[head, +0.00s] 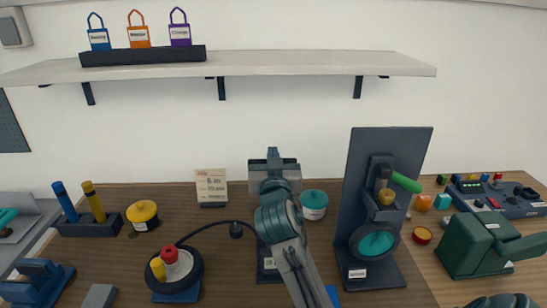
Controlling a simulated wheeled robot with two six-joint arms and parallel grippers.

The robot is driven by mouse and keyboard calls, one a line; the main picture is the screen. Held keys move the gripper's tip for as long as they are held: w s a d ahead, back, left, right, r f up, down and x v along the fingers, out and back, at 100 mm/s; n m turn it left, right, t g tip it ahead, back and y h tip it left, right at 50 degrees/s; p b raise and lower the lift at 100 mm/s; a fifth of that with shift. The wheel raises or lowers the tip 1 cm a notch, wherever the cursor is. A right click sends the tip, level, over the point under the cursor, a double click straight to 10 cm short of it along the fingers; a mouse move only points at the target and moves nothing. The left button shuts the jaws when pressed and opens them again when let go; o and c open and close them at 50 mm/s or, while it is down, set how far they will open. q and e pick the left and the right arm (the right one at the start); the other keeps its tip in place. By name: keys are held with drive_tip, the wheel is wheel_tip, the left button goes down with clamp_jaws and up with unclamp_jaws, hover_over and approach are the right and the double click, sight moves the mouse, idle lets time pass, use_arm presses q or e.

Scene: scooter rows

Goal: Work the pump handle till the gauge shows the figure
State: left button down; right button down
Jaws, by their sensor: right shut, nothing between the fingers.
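My right arm reaches up through the middle, and its gripper (273,158) is shut and empty above the back of the table. Behind the arm stands a dark upright unit, mostly hidden; its base (268,272) shows to the left of the arm, with a small display bearing green marks too small to read. This looks like the pump and its gauge. A black hose (213,224) runs from near it to a small black wheel (196,278) on a blue stand. The pump handle is not clearly visible; I cannot tell if the gripper touches it. My left gripper is out of view.
A tall dark board (360,185) with a green lever (406,181) stands close right of my arm. A green machine (470,246) and a control panel (505,203) are further right. A teal-lidded tub (314,203), a card (211,185) and a yellow-lidded jar (142,214) stand behind. A shelf (300,64) hangs above.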

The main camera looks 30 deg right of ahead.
drive_tip(key=shift+s+a+f, duration=0.1)
drive_tip(key=shift+f, duration=0.35)
drive_tip(key=shift+f, duration=0.1)
wheel_tip(320, 180, down, 8)
drive_tip(key=b, duration=0.7)
